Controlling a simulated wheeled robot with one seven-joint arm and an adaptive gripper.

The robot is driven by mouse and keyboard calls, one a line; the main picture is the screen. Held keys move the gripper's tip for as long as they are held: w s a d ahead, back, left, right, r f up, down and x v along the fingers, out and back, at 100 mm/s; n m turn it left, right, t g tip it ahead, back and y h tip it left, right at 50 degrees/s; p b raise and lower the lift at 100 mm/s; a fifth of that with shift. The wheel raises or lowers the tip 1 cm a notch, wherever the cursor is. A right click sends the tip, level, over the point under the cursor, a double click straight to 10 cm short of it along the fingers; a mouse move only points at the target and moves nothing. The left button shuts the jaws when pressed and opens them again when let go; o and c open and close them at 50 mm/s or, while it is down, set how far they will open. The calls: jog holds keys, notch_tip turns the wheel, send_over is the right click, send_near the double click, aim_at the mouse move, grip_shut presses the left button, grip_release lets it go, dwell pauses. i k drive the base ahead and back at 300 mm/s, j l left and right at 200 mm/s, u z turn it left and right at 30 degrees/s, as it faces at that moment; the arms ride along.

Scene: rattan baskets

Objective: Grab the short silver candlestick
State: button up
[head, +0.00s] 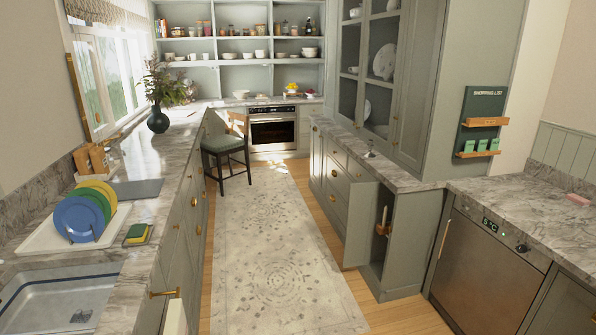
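My gripper is not in view.
A patterned rug (270,245) covers the clear aisle. A lower cabinet door (359,227) stands open into it on the right. A stool (227,158) stands at the left counter, which holds colored plates (78,217) beside the sink.

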aim_at(369, 155)
jog(key=i, duration=2.15)
jog(key=i+j, duration=0.1)
jog(key=i, duration=2.05)
jog(key=i+z, duration=0.25)
jog(key=i, duration=0.4)
